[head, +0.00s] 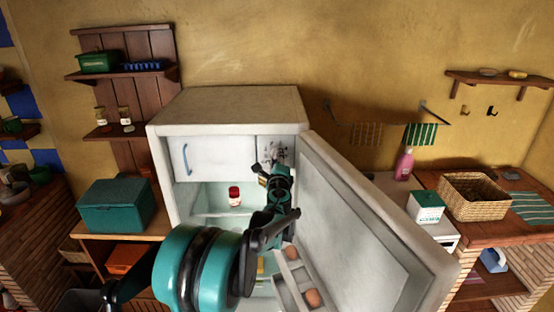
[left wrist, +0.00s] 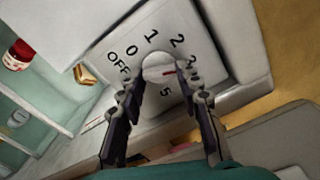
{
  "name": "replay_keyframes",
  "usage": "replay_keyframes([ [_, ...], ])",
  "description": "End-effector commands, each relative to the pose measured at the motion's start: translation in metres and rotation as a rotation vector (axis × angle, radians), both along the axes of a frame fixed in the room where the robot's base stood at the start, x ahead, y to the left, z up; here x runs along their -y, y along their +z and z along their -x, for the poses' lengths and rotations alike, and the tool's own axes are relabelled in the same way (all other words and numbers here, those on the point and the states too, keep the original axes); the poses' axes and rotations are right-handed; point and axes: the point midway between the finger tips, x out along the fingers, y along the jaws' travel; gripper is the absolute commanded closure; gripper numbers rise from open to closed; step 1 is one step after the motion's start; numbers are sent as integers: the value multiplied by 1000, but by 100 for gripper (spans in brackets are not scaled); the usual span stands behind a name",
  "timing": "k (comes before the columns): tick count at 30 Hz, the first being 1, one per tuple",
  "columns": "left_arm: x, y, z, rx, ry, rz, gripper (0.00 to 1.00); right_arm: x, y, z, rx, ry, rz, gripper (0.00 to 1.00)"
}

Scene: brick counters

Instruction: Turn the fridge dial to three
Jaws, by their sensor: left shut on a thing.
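The fridge (head: 225,105) stands with its door (head: 365,215) open to the right. Its dial panel (head: 275,147) is at the upper right inside. A red mark on the dial points right, toward a finger. My left gripper (head: 268,172), also in the left wrist view (left wrist: 158,80), is shut on the dial, one finger on each side. My right gripper is not in view.
A red-and-white jar (head: 234,196) stands on a fridge shelf. The open door's rack holds eggs (head: 313,298) near my arm. A teal box (head: 115,205) is left of the fridge; a wicker basket (head: 474,197) and a pink bottle (head: 404,165) are on the right.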

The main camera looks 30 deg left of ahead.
Motion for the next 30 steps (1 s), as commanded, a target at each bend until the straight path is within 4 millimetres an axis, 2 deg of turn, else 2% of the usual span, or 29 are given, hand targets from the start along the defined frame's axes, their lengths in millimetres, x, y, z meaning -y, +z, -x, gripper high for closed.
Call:
replay_keyframes([
  [4,1,-1,0,0,-2,2,95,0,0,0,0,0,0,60],
  [5,1,-1,0,0,-2,2,63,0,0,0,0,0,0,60],
  [7,1,-1,0,0,-2,2,45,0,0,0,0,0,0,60],
  [16,1,0,1,1,-1,2,45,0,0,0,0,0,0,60],
  [20,6,0,8,1,-1,2,45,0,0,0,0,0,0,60],
  [30,43,-1,69,1,-2,2,45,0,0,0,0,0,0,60],
])
